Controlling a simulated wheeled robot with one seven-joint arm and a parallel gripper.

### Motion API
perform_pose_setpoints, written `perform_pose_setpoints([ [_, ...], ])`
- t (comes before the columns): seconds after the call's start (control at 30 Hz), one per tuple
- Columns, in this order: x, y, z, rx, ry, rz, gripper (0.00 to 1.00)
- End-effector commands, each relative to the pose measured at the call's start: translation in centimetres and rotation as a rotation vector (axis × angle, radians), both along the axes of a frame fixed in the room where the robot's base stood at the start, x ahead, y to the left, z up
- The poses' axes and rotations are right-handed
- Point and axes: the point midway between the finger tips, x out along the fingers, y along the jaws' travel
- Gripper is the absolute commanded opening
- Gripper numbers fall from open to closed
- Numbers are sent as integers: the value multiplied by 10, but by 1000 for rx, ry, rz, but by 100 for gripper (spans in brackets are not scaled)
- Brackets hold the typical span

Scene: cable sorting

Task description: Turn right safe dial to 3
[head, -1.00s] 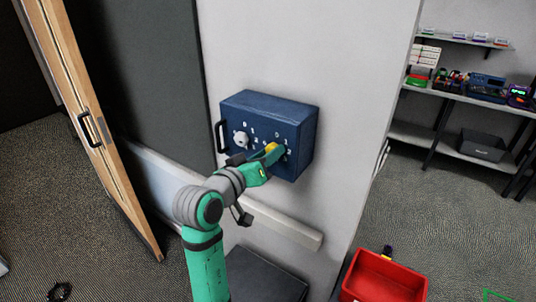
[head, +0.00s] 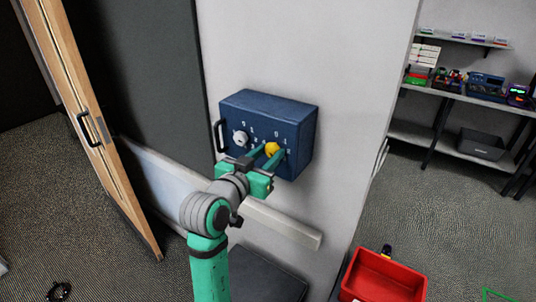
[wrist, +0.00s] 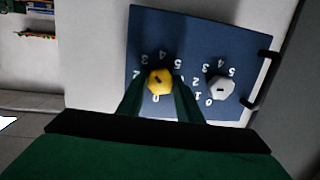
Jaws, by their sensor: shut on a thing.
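The blue safe (head: 268,115) is fixed to the pale wall and has two dials with white numbers around them. The right dial is yellow (head: 272,149); in the wrist view, where the numbers appear upside down, this yellow dial (wrist: 160,81) is on the left. My gripper (head: 269,155) is at the safe front, its green fingers on both sides of the yellow dial and shut on it. The wrist view shows the gripper (wrist: 158,88) the same way. A dark mark shows on the dial, but the number it points to is unclear.
The white left dial (head: 240,139) is close beside my fingers, with a black handle (head: 221,136) at the safe's left edge. A ledge (head: 285,226) runs along the wall below. A red bin (head: 385,278) stands at the lower right.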

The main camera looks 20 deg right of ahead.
Motion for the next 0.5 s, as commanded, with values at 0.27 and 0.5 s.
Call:
perform_pose_setpoints([
  [0.27,0,0,1,-1,-3,1,10],
  [0.5,0,0,1,-1,-1,1,51],
])
